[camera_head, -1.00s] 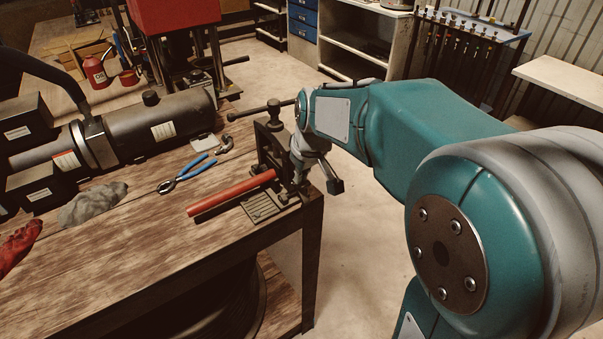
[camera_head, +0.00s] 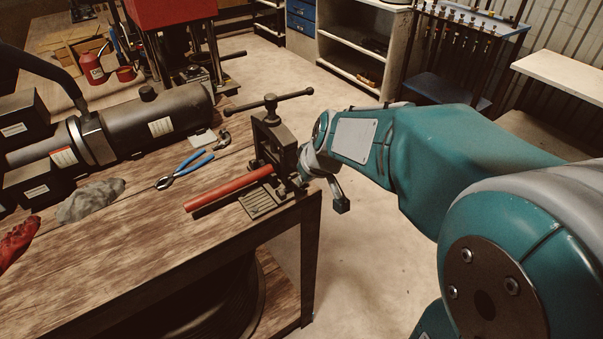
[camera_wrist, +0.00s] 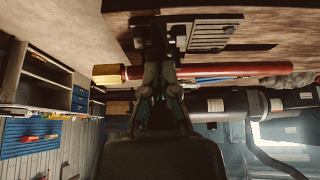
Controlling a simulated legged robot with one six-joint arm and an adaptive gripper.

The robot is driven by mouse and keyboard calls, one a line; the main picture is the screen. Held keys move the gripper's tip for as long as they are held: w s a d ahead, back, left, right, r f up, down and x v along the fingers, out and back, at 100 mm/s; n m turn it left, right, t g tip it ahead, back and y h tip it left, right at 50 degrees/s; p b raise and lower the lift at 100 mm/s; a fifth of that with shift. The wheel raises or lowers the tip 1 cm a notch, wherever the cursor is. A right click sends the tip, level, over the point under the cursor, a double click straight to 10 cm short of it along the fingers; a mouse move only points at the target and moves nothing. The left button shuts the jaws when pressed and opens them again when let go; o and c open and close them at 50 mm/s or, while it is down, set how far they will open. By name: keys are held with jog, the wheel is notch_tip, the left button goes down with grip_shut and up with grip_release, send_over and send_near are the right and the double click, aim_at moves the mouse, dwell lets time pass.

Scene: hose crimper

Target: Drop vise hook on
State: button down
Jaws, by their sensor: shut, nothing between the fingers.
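The dark pipe vise (camera_head: 268,135) stands at the right front corner of the bench with its T-handle (camera_head: 272,103) on top. A red hose (camera_head: 230,189) lies through it. In the wrist view the vise (camera_wrist: 180,37) is at the top, and the red hose (camera_wrist: 235,69) ends in a brass fitting (camera_wrist: 107,75). My gripper (camera_wrist: 160,70) is shut and empty, close to the vise where the hose passes. Whether it touches the vise is unclear. The vise hook cannot be told apart from the dark frame, and my wrist hides part of that side.
Blue-handled pliers (camera_head: 185,169) and a grey rag (camera_head: 90,201) lie on the wooden bench (camera_head: 130,262). A large dark cylinder (camera_head: 165,122) lies behind them. The floor (camera_head: 380,270) right of the bench is clear.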

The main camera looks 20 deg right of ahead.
jog(key=shift+s+d+f, duration=0.1)
jog(key=shift+s+f, duration=0.1)
jog(key=shift+f, duration=0.25)
jog(key=shift+s+d+f, duration=0.1)
jog(key=shift+s+f, duration=0.05)
jog(key=shift+f, duration=0.5)
jog(key=shift+s+r, duration=0.1)
jog(key=shift+r, duration=0.05)
